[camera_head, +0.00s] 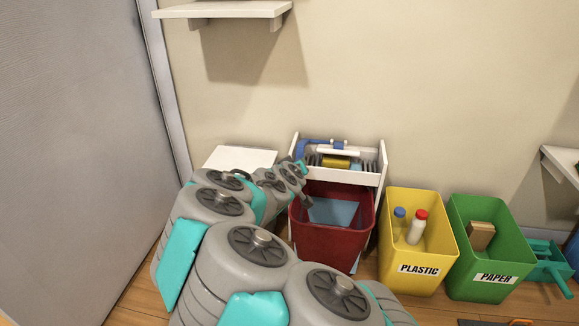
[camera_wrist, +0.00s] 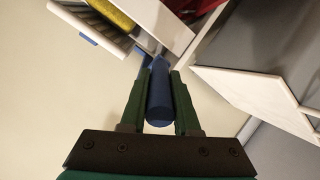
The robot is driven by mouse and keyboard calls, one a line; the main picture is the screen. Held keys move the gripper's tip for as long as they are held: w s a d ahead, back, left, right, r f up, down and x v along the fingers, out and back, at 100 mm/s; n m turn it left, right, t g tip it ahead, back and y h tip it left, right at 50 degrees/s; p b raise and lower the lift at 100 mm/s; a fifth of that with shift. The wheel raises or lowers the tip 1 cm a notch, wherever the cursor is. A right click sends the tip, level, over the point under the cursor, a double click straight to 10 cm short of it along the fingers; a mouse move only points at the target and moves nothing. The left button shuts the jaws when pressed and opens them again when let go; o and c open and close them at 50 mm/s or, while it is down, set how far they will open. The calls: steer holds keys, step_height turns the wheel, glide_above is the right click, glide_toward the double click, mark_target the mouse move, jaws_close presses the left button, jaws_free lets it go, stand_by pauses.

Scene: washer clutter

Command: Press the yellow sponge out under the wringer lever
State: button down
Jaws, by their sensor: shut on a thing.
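The yellow sponge (camera_head: 336,162) lies in the white wringer frame (camera_head: 372,178) above the red bucket, under a pale bar. It also shows at the top left of the wrist view (camera_wrist: 112,13). My gripper (camera_wrist: 160,78) is shut on the blue handle (camera_wrist: 159,98) of the wringer lever, one finger on each side of it. In the head view the blue lever part (camera_head: 308,147) shows at the left of the wringer, close to the end of my arm. My fingers are mostly hidden there.
The red bucket (camera_head: 330,232), with a light blue surface inside, stands below the wringer. A yellow PLASTIC bin (camera_head: 412,250) and a green PAPER bin (camera_head: 490,270) stand to its right. A white panel (camera_head: 238,158) is behind my arm; a shelf (camera_head: 225,10) hangs above.

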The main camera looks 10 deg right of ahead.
stand_by(0.3)
steer(key=c, duration=0.7)
jaws_free()
steer(key=shift+o, duration=0.2)
steer(key=v, duration=0.7)
steer(key=shift+s+p, duration=0.25)
steer(key=shift+p, duration=0.1)
steer(key=shift+a+r, duration=0.1)
